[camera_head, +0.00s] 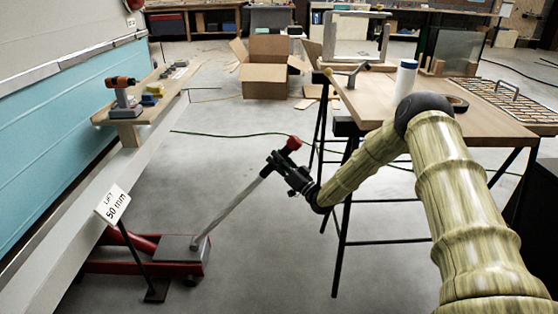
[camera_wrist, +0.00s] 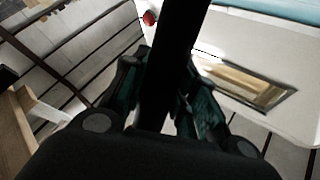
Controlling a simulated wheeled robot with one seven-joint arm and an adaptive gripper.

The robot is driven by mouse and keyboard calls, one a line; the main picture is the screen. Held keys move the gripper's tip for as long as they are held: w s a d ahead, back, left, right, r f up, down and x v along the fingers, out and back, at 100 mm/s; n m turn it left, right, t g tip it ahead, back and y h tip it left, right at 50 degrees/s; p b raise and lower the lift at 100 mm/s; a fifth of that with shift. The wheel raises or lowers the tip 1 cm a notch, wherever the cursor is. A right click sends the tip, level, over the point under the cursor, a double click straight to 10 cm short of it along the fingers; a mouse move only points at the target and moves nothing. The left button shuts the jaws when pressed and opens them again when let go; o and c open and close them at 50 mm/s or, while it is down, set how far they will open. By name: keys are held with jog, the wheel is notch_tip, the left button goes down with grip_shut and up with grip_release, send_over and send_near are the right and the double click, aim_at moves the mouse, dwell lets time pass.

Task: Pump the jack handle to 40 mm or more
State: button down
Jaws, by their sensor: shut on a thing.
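The red and grey floor jack (camera_head: 185,248) stands on the floor at the lower left, partly under the camper's side. Its grey handle (camera_head: 232,210) slants up and to the right from the jack and ends in a red knob (camera_head: 294,143). My gripper (camera_head: 283,168) is shut on the handle just below the knob. In the wrist view the dark handle (camera_wrist: 178,60) runs between my gripper's fingers (camera_wrist: 160,105). A sign (camera_head: 113,205) reading "LIFT 50 mm" stands on a dark post beside the jack. The lift height itself cannot be read.
A wooden worktable (camera_head: 380,100) on black trestle legs stands to the right, close to my arm. The camper's blue side (camera_head: 60,125) and a shelf with a drill (camera_head: 123,92) are at the left. An open cardboard box (camera_head: 265,75) stands behind. The floor between jack and table is clear.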

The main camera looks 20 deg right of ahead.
jog(key=shift+s+d+f, duration=0.15)
jog(key=shift+d+f, duration=0.25)
jog(key=shift+f, duration=0.1)
jog(key=c, duration=1.5)
grip_release()
jog(key=o, duration=0.4)
jog(key=shift+s+d, duration=0.1)
jog(key=shift+d, duration=0.3)
jog(key=shift+a+r, duration=0.1)
jog(key=shift+a, duration=0.4)
jog(key=v, duration=1.1)
jog(key=shift+s+d, duration=0.25)
jog(key=shift+s, duration=0.05)
jog(key=shift+a+f, duration=0.1)
jog(key=shift+f, duration=0.15)
